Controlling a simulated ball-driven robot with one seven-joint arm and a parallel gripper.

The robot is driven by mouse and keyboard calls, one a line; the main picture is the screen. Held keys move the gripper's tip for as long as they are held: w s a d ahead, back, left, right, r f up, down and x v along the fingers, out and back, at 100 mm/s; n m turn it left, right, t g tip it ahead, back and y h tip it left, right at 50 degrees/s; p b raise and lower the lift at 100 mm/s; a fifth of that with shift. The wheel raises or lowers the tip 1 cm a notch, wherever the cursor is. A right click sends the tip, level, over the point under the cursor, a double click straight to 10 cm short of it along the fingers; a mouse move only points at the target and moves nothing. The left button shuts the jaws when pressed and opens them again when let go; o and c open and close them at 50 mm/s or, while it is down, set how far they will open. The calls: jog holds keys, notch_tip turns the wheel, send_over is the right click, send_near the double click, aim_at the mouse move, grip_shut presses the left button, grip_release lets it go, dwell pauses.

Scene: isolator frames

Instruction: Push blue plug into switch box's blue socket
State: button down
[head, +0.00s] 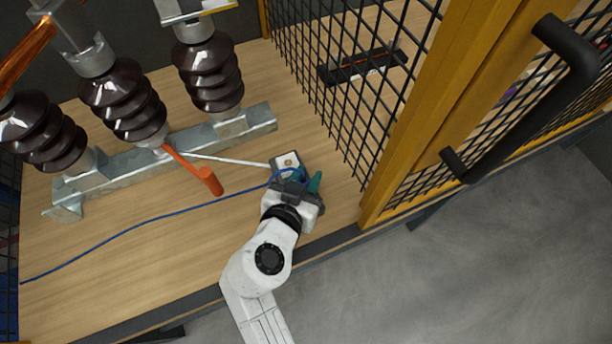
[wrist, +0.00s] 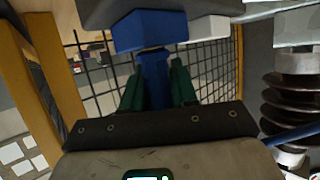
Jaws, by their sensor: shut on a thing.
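The blue plug (wrist: 155,82) is held upright in the wrist view between the two green fingers of my gripper (wrist: 156,72). My gripper is shut on it. The blue socket (wrist: 150,31) of the switch box is right above the plug's tip, roughly in line with it. A thin dark band shows between them; I cannot tell whether the tip is inside. A white socket (wrist: 208,29) is to its right. In the head view my gripper (head: 299,181) is at the near side of the switch box (head: 287,162), hiding the plug and sockets.
A blue cable (head: 135,228) runs across the wooden table (head: 130,270) to my gripper. Left of the box are an orange lever (head: 207,180), a metal rail (head: 115,178) and brown insulators (head: 122,100). A yellow-framed mesh door (head: 430,100) stands close on the right.

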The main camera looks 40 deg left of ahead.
jog(key=c, duration=0.8)
grip_release()
jog(key=v, duration=1.1)
jog(key=shift+w, duration=0.15)
